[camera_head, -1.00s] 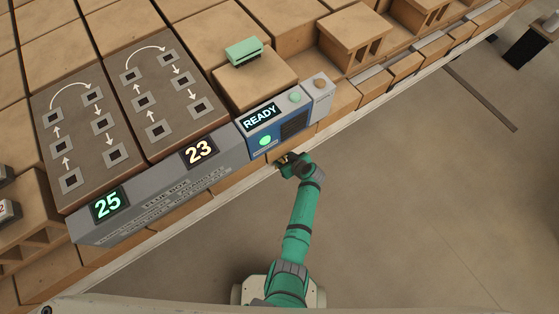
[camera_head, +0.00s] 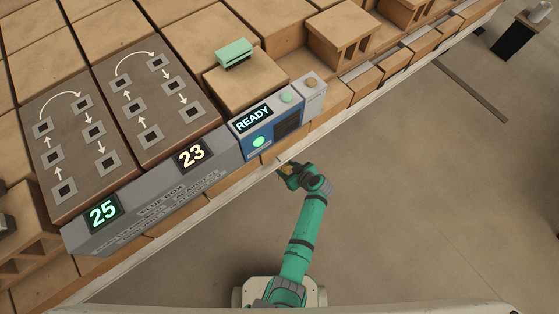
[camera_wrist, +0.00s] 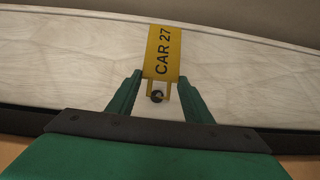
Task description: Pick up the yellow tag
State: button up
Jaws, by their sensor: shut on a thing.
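The yellow tag (camera_wrist: 163,52), printed "CAR 27", shows in the wrist view between the fingertips of my gripper (camera_wrist: 160,90). Its lower end has a loop around a small dark round peg or hole. The fingers are closed in on the tag's lower part. In the head view my gripper (camera_head: 284,172) is at the pale front edge of the brick stack, below the blue READY box. A small yellowish patch shows at its tip there, too small to read.
The grey panel (camera_head: 150,205) shows 25 and 23, beside the blue READY box (camera_head: 270,125). A green block (camera_head: 234,52) sits on one brick. A pale rail (camera_head: 190,232) runs along the front. Open floor (camera_head: 420,190) lies to the right.

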jog(key=s+d, duration=0.4)
jog(key=s, duration=0.1)
jog(key=shift+s+r, duration=0.15)
jog(key=shift+r, duration=0.05)
notch_tip(320, 180, up, 13)
jog(key=shift+r, duration=0.2)
jog(key=shift+a, duration=0.1)
